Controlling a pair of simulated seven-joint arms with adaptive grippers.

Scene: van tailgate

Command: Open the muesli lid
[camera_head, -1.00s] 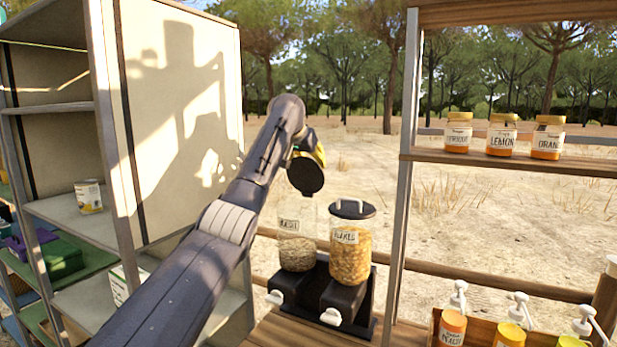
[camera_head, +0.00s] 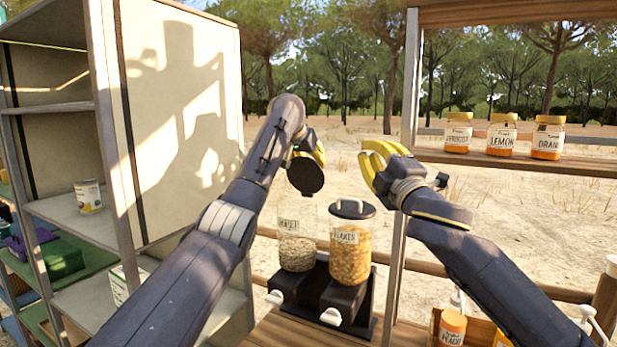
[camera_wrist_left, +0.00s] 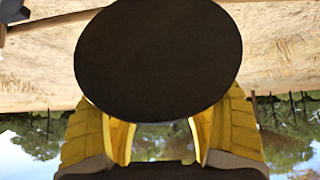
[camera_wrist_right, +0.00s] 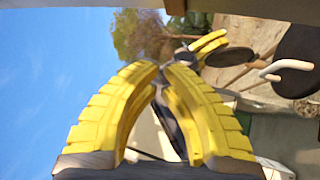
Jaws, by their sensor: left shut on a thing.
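The muesli dispenser (camera_head: 296,240) is a clear, labelled container standing upright on a black base, with its top uncovered. Its round black lid (camera_head: 305,173) hangs tilted above it, apart from the rim. My left gripper (camera_head: 312,157) is shut on this lid, whose dark disc (camera_wrist_left: 158,58) hides the fingertips in the left wrist view. The lid (camera_wrist_right: 229,58) also shows in the right wrist view. My right gripper (camera_head: 366,160) is raised to the right of the lid, empty; its fingertips (camera_wrist_right: 161,66) meet in the right wrist view.
The flakes dispenser (camera_head: 350,255) stands right beside the muesli, with its black lid (camera_head: 352,209) on. Jars (camera_head: 501,138) line the right shelf (camera_head: 480,160). A metal post (camera_head: 398,255) rises close to my right arm. A pump bottle (camera_head: 452,327) stands in front right.

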